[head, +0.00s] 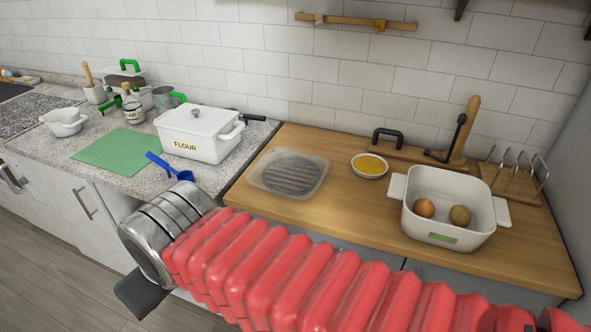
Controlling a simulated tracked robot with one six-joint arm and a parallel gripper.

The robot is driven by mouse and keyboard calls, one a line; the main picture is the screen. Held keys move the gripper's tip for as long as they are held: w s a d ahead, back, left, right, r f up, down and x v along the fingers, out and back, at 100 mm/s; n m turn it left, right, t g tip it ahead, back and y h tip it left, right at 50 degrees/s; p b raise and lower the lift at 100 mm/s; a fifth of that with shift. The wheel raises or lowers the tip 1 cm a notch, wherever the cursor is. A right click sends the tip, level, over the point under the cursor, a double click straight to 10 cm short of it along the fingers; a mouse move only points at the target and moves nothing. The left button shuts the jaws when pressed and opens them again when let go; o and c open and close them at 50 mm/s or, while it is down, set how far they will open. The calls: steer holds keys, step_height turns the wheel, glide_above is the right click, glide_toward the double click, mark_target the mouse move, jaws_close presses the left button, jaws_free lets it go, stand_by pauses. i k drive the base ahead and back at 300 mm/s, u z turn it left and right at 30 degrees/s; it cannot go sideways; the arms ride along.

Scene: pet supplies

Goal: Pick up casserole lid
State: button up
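A white lid with a grey knob (196,118) sits on a white rectangular casserole-like box marked FLOUR (190,146) on the speckled counter. An open white two-handled dish (447,212) stands at right on the wooden counter, with two brownish round things in it. I cannot tell for certain which piece is the casserole lid. My red ribbed arm crosses the lower picture to a metal wrist. Below the wrist, a dark part of my gripper (143,297) shows in front of the counter edge, apart from the lid. Its fingertips are not clearly visible.
A green board (112,150) and blue scoop (170,165) lie near the FLOUR box. A clear ribbed tray (289,172), yellow-filled bowl (370,166) and wooden rack (511,183) are on the wooden counter. A white bowl (64,122) and bottle (132,106) stand left.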

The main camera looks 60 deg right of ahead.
mark_target(286, 172)
steer(key=i, duration=1)
